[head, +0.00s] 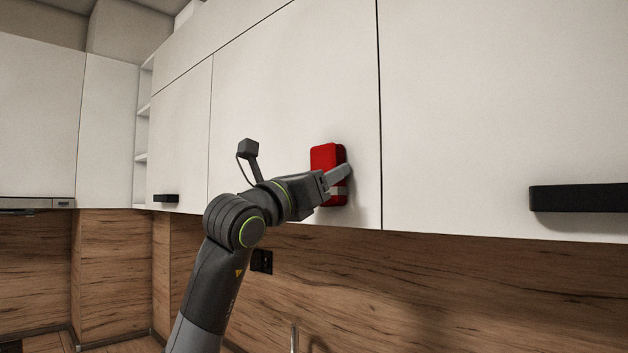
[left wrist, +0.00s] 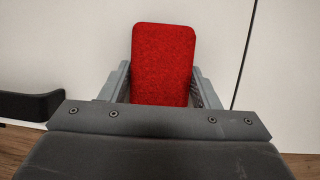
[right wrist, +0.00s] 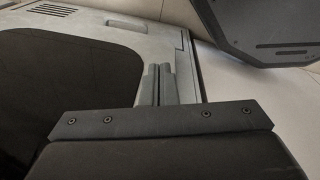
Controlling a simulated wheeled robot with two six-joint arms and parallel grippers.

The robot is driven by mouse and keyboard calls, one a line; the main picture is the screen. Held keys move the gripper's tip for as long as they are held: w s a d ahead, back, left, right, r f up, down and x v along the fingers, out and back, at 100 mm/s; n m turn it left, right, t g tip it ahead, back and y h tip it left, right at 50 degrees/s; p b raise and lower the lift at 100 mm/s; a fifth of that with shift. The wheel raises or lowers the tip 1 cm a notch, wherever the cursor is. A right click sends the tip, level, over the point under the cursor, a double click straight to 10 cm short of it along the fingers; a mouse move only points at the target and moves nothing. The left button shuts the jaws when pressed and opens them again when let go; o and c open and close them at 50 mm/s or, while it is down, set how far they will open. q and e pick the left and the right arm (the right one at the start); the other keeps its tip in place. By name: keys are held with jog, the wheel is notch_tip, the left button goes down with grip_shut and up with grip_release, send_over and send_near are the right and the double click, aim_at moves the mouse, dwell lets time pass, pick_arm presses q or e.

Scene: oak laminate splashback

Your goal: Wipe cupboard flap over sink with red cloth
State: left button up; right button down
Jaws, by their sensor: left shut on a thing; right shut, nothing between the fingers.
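The red cloth (head: 327,158) is a folded, block-like pad held upright at the lower right part of a white cupboard flap (head: 290,80). My left gripper (head: 338,183) is shut on the red cloth. In the left wrist view the cloth (left wrist: 163,62) stands between the two fingers, with the white flap behind it. The cloth looks close to or against the flap; I cannot tell if it touches. My right gripper (right wrist: 159,84) is shut and empty in the right wrist view, near grey and black surfaces. It does not show in the head view.
Black handles sit on the flaps at the left (head: 166,198) and right (head: 578,198). A black handle (left wrist: 30,105) also shows in the left wrist view. The oak splashback (head: 440,290) runs below, with a black socket (head: 262,261). A tap-like metal piece (head: 294,338) shows at the bottom.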

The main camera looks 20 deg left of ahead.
pick_arm(q)
jog(key=shift+s+d+b, duration=0.25)
jog(key=shift+d, duration=0.45)
jog(key=shift+s+d+b, duration=0.2)
jog(key=shift+s+d, duration=0.05)
jog(key=shift+d, duration=0.45)
jog(key=shift+f, duration=0.1)
jog(key=shift+w+a, duration=0.2)
jog(key=shift+a, duration=0.3)
jog(key=shift+w+a, duration=0.15)
jog(key=shift+a, duration=0.35)
jog(key=a, duration=0.1)
jog(key=w+a, duration=0.1)
jog(key=a, duration=0.3)
jog(key=shift+w, duration=0.4)
jog(key=shift+s+a+b, duration=0.3)
jog(key=shift+s+b, duration=0.35)
jog(key=shift+s, duration=0.3)
jog(key=shift+s+a+b, duration=0.35)
jog(key=shift+s+b, duration=0.35)
jog(key=shift+s, duration=0.2)
jog(key=shift+s+a+b, duration=0.3)
jog(key=shift+s+b, duration=0.35)
jog(key=shift+s, duration=0.3)
